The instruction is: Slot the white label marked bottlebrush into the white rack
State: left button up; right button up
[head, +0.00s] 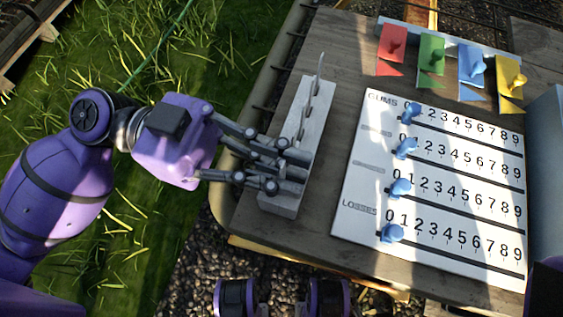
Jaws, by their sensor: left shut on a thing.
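The white rack (285,205) is a long, pale, narrow block with a row of slots, lying along the left edge of the wooden table. A thin pale label (320,66) stands upright at its far end; I cannot read any mark on it. My left gripper (304,172) reaches in from the left over the near half of the rack. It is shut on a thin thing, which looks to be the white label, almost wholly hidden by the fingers. I cannot read the word bottlebrush or tell whether the label touches a slot.
Right of the rack lies a white scoreboard (352,215) with number rows and blue pegs. A pale blue box (546,170) stands at right. Bare table separates rack and scoreboard.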

pick_arm(q)
jog(key=shift+f, duration=0.15)
jog(key=o, duration=0.7)
jog(key=shift+o, duration=0.2)
jog(key=v, duration=1.2)
